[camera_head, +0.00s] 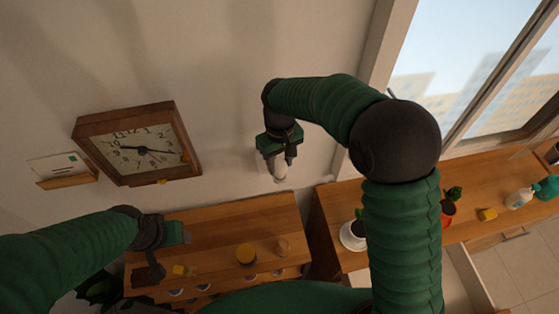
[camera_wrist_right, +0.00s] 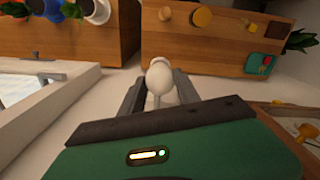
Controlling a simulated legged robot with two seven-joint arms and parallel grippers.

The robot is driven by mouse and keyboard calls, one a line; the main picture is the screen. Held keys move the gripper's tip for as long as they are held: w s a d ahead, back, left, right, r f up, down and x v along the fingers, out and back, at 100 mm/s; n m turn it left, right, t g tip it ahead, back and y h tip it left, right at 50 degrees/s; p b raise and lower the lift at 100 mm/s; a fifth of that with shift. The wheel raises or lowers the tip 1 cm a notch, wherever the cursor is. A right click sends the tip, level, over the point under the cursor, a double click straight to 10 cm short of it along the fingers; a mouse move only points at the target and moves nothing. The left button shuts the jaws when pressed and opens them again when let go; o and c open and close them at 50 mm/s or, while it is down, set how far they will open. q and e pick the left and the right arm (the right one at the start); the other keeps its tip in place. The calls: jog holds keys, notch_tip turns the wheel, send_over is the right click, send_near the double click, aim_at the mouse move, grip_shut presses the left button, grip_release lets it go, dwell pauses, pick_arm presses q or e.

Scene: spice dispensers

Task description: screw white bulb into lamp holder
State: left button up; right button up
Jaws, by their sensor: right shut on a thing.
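My right gripper (camera_head: 280,160) is up in front of the wall, its fingers pointing down in the head view. It is shut on a white bulb (camera_head: 281,174). In the right wrist view the rounded white bulb (camera_wrist_right: 160,79) sits between the two grey fingers. A pale patch on the wall shows behind the gripper, but I cannot tell whether it is the lamp holder. Whether the bulb touches a holder is hidden. My left gripper (camera_head: 155,258) is low at the left, over the wooden shelf; its finger opening is unclear.
A wooden clock (camera_head: 138,143) hangs on the wall at left, beside a small card holder (camera_head: 62,170). The wooden shelf (camera_head: 225,220) below bears a yellow-topped jar (camera_head: 246,253). A counter (camera_head: 482,180) at right holds potted plants and a spray bottle (camera_head: 519,198) under a window.

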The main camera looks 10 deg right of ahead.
grip_shut()
jog(key=m+p, duration=0.1)
jog(key=m, duration=0.4)
jog(key=shift+r+m, duration=0.15)
jog(key=shift+m, duration=0.15)
jog(key=shift+a+m+p, duration=0.1)
jog(key=shift+m+p, duration=0.2)
jog(key=shift+m, duration=0.7)
jog(key=shift+f+m, duration=0.2)
jog(key=shift+m, duration=0.6)
jog(key=m, duration=0.1)
jog(key=m+p, duration=0.1)
jog(key=shift+r+m, duration=0.2)
jog(key=shift+m, duration=0.1)
jog(key=m+p, duration=0.2)
jog(key=m, duration=0.4)
jog(key=shift+f+p, duration=0.1)
jog(key=shift+p, duration=0.25)
jog(key=shift+f+m, duration=0.1)
jog(key=shift+m, duration=0.2)
